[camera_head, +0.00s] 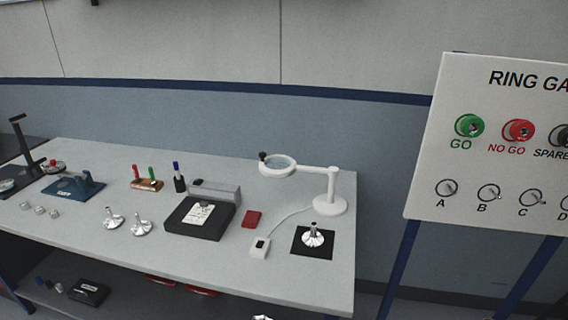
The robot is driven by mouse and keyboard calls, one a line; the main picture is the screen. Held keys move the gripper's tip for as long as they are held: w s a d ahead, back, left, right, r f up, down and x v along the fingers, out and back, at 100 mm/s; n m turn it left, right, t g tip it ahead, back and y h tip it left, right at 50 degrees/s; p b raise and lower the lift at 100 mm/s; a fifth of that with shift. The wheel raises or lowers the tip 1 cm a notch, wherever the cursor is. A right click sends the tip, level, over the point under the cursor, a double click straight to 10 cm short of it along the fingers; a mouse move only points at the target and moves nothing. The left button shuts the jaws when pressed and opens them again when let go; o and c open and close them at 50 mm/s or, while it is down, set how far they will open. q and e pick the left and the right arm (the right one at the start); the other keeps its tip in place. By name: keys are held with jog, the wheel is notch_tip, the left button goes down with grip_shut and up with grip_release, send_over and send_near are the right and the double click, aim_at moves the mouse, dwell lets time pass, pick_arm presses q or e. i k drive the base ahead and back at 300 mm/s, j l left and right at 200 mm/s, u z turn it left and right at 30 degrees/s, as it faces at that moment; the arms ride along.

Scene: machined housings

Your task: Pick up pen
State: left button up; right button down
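A thin blue-topped item that looks like a pen (176,166) stands upright in a small black holder (180,184) on the grey table (285,278). Its lower part is hidden in the holder. The holder stands between a wooden block (147,186) with red and green handles and a black device with a grey back (190,219).
A white magnifier lamp (329,207), a red box (252,219) and a black mat (308,252) with a metal part are at the right. Metal parts (140,228) sit in front. A ring gauge board (425,185) stands right of the table.

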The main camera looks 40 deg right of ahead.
aim_at(175, 162)
jog(key=i+z, duration=0.2)
jog(key=i, duration=0.2)
jog(key=i+j+z, duration=0.25)
jog(key=i, duration=0.15)
jog(key=i+j+z, duration=0.2)
jog(key=i, duration=0.2)
jog(key=l, duration=0.1)
